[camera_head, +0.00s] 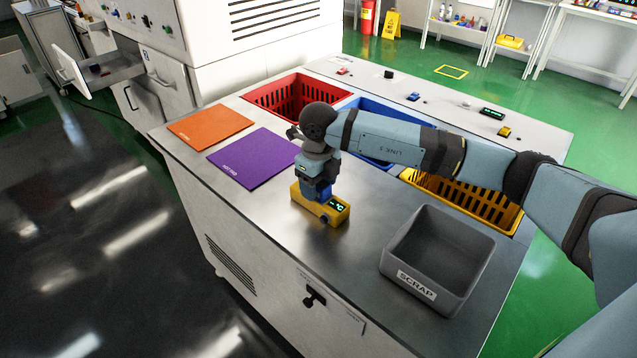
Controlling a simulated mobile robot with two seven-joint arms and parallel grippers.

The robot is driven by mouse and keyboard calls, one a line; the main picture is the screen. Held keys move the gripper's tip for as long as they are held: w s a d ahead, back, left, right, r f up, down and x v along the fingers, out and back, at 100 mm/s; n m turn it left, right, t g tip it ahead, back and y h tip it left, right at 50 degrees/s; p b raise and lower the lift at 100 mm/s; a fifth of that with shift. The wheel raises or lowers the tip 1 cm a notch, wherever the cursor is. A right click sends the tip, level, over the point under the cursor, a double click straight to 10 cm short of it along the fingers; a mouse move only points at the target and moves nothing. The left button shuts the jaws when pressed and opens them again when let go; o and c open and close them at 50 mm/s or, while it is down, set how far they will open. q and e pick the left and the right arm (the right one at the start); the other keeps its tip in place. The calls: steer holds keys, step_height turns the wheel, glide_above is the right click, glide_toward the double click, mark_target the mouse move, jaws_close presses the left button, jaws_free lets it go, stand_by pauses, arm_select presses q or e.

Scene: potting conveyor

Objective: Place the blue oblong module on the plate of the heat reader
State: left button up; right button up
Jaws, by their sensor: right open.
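The heat reader (333,207) is a small yellow box with a lit display, on the steel worktop near the middle. A blue piece (322,192), which looks like the blue oblong module, sits at the reader's top, directly under my right gripper. My right gripper (318,194) points down over the reader and is open, with its fingertips close to the blue piece. The gripper and wrist hide part of the module and most of the reader's plate, so exact contact cannot be told. My left gripper is not in view.
A grey SCRAP bin (437,260) stands right of the reader. Purple (252,158) and orange (209,127) mats lie to the left. Red (297,98), blue (375,118) and yellow (468,200) crates lie behind. Several small parts rest on the far white strip (440,100).

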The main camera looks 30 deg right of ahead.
step_height(320, 180, up, 12)
steer(key=shift+r, duration=0.2)
stand_by(0.6)
